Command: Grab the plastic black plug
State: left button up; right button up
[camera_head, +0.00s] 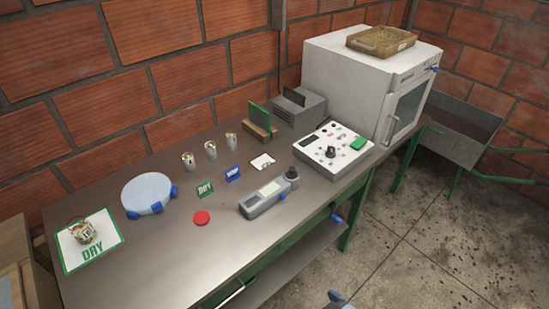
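A small dark plug-like cap (292,173) sits at the right end of a grey handheld meter (262,198), near the front edge of the bench. A black knob (331,152) stands on the white control box (338,146) behind it. I cannot tell for sure which of these dark pieces is the plug.
The brown bench (160,245) also holds a round pale-blue scale (148,193), several small metal cups (210,149), a red disc (202,218) and a DRY mat (72,262). A white oven (355,80) stands at the back right. The front middle is clear.

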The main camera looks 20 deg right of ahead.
aim_at(292, 174)
jog(key=z, duration=0.65)
jog(key=u, duration=0.65)
jog(key=l+u, duration=0.25)
jog(key=u, duration=0.15)
jog(key=l+u, duration=0.25)
jog(key=u, duration=0.2)
jog(key=l+u, duration=0.25)
jog(key=u, duration=0.15)
jog(key=k+l+u, duration=0.35)
jog(key=l, duration=0.3)
jog(key=k+l+u, duration=0.2)
jog(key=i+l, duration=0.1)
